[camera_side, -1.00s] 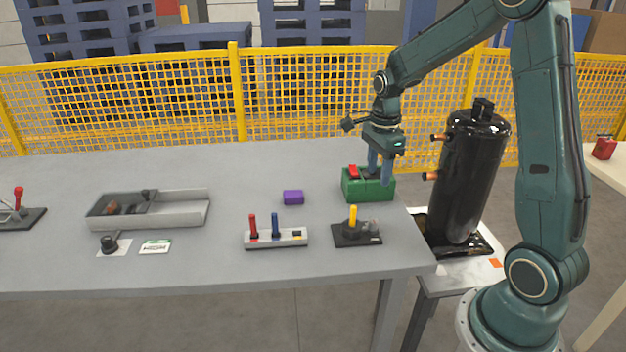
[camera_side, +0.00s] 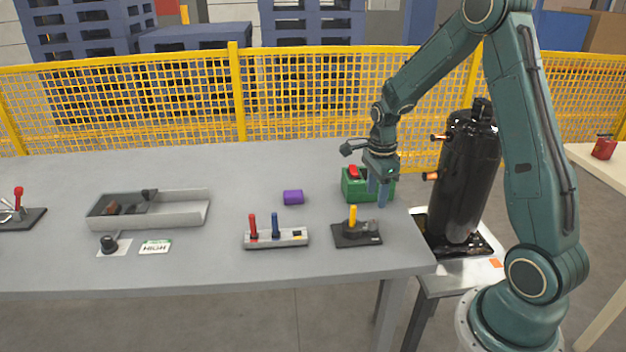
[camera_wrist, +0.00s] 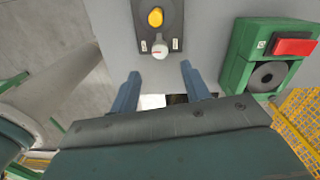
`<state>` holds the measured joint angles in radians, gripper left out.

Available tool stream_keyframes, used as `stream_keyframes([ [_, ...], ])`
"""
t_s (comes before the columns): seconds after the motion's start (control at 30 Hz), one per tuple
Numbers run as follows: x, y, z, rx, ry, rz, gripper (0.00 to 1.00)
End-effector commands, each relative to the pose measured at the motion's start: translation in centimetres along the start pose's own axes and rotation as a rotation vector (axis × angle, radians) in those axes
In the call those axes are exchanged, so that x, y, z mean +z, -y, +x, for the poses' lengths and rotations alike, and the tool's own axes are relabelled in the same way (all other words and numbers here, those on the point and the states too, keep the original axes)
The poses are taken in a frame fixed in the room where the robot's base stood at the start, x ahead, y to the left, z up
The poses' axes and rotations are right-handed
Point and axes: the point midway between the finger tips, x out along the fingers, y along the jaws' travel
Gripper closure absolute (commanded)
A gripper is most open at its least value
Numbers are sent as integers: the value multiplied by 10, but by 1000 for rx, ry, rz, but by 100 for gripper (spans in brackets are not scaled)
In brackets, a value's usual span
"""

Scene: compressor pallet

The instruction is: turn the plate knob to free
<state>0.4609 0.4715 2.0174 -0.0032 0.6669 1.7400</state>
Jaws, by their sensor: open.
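A black plate (camera_side: 357,241) lies near the front right of the table, with an upright yellow peg (camera_side: 353,216) and a low grey knob (camera_side: 367,227). In the wrist view the plate (camera_wrist: 176,12) shows at the top. Its round pale knob (camera_wrist: 159,49) has a red mark and sits below the yellow peg (camera_wrist: 155,17), between two small white labels I cannot read. My gripper (camera_side: 378,206) is open and empty, above and slightly behind the plate. In the wrist view its fingers (camera_wrist: 160,70) are spread, with the knob ahead of them and not between them.
A green box (camera_side: 354,188) with a red top stands just behind the gripper. A grey block (camera_side: 262,240) with red and blue pegs stands left of the plate. A tall black compressor (camera_side: 465,180) stands right of the table.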

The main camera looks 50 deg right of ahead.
Motion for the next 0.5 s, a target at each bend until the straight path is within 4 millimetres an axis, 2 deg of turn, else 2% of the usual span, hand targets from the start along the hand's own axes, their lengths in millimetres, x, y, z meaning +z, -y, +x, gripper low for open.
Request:
stream_keyframes([
  [0.2, 0, -1, 35, 5, -1, 0, 53],
  [0.5, 0, 0, 70, 3, -1, 0, 53],
])
